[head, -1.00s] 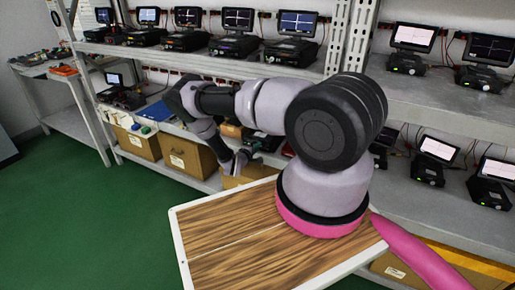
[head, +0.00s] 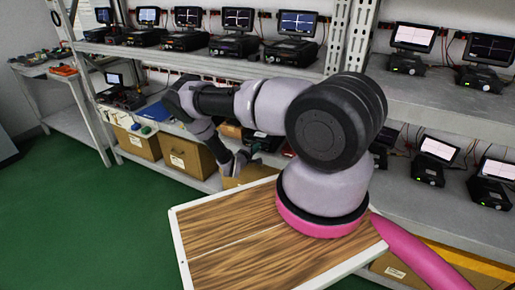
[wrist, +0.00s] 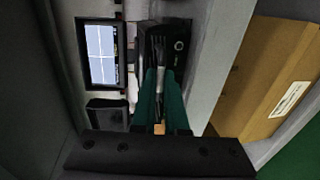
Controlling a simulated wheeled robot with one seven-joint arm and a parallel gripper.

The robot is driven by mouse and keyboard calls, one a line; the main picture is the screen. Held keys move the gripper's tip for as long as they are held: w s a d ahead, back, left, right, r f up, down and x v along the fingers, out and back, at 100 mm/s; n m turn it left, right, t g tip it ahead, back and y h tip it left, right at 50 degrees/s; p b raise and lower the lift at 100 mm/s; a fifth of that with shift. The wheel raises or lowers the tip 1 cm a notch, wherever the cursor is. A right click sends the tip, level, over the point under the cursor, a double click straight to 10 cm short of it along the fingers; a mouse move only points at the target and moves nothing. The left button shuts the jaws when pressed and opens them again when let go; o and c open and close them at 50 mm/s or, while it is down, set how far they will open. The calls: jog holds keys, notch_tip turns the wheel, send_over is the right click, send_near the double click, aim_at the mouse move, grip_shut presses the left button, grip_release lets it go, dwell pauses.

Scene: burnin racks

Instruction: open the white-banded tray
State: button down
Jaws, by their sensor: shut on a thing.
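In the wrist view my gripper (wrist: 160,74) has its two teal fingers close together, shut on the front of a dark tray unit (wrist: 178,72) on the shelf. In the head view my gripper (head: 236,166) is at the front edge of the lower shelf, in front of dark units, and my arm hides part of that area.
A lit screen (wrist: 101,53) stands beside the unit in the wrist view. A cardboard box (wrist: 272,80) sits below the shelf edge (wrist: 212,65). More boxes (head: 190,160) line the bottom shelf. Green floor (head: 90,215) at left is clear.

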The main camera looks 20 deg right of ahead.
jog(key=f+v, duration=0.2)
jog(key=v, duration=1.1)
jog(key=shift+s+f, duration=0.25)
jog(key=shift+f, duration=0.2)
jog(key=shift+a, duration=0.1)
jog(key=c, duration=1)
grip_release()
jog(key=shift+o, duration=0.2)
jog(key=v, duration=1.1)
